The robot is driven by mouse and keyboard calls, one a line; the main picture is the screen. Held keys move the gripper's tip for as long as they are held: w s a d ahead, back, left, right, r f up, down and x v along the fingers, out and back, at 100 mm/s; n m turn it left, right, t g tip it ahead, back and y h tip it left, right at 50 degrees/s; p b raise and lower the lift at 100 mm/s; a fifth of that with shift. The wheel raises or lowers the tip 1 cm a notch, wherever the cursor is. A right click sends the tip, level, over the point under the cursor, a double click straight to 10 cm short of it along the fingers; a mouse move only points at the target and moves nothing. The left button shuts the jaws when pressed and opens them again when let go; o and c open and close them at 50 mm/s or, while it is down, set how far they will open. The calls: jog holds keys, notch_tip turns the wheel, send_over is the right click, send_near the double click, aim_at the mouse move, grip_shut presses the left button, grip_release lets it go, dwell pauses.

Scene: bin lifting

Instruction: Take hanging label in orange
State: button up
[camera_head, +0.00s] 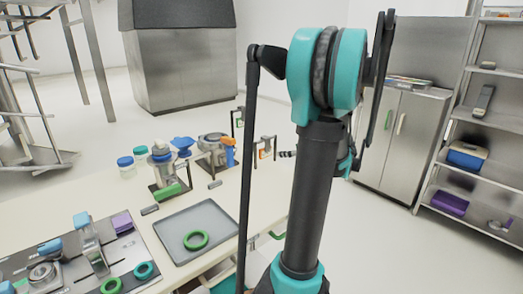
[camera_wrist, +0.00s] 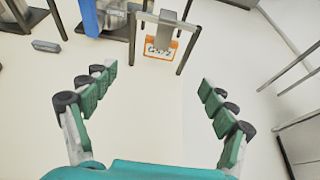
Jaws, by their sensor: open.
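The orange hanging label (camera_wrist: 158,47) shows in the wrist view as an orange-edged tag with dark marks on white. It hangs from a small dark stand (camera_wrist: 186,45) with a grey piece in front of its upper part. In the head view the small orange label (camera_head: 265,153) hangs in its stand near the far right end of the table. My gripper (camera_wrist: 157,80) is open and empty, its two teal-padded fingers apart. The label lies ahead of the fingertips, between their lines and not touched. In the head view my arm hides most of the gripper.
A blue part and dark stands (camera_wrist: 100,15) are left of the label in the wrist view. The table (camera_head: 60,190) also bears a grey tray (camera_head: 215,220) with a green ring (camera_head: 195,240), and jars. Metal shelves (camera_head: 485,130) stand at right.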

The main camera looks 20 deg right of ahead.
aim_at(268, 151)
jog(key=x, duration=1)
jog(key=shift+w+a+f, duration=0.15)
jog(key=shift+w+f, duration=0.05)
jog(key=shift+w, duration=0.1)
jog(key=shift+f+x, duration=0.15)
jog(key=shift+x, duration=1.35)
jog(key=shift+f+x, duration=0.2)
jog(key=shift+x, duration=1.3)
jog(key=shift+s, duration=0.15)
jog(key=shift+c, duration=0.4)
jog(key=c, duration=1)
jog(key=shift+d+r, duration=0.1)
jog(key=shift+d, duration=0.1)
jog(key=shift+s+d+r, duration=0.15)
jog(key=shift+s+r, duration=0.3)
jog(key=v, duration=0.5)
jog(key=r+v, duration=0.1)
jog(key=v, duration=0.8)
jog(key=shift+r, duration=0.35)
jog(key=shift+c, duration=1.1)
jog(key=shift+s, duration=0.1)
